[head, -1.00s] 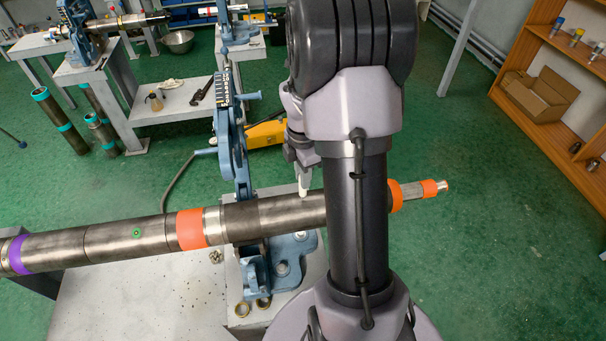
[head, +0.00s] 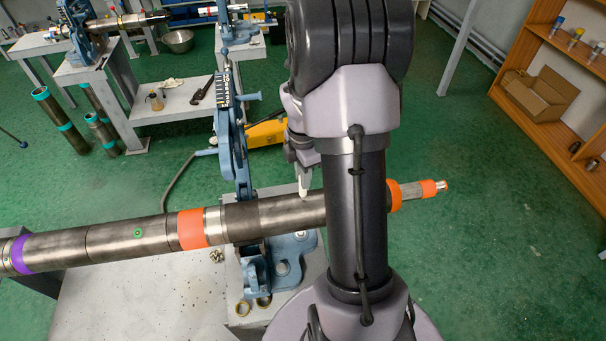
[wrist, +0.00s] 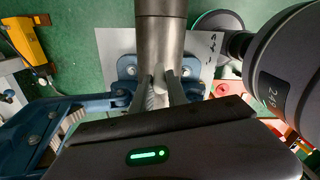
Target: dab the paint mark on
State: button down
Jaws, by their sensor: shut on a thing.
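A long steel pipe (head: 130,238) with orange and purple bands lies across the blue vise (head: 283,268). A small green ring mark (head: 138,233) is on the pipe, left of the wide orange band (head: 192,228).
The vise's tall upright (head: 230,140) stands left of my gripper, behind the pipe. A wooden shelf (head: 545,120) with a cardboard box stands at the right. The green floor between is clear.

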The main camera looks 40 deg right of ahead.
jog(key=shift+f, duration=0.4)
dwell(0.5)
dwell(0.7)
notch_tip(320, 180, up, 7)
jog(key=p, duration=0.6)
jog(key=shift+r, duration=0.15)
jog(key=shift+s+f, duration=0.1)
jog(key=shift+f, duration=0.1)
dwell(0.4)
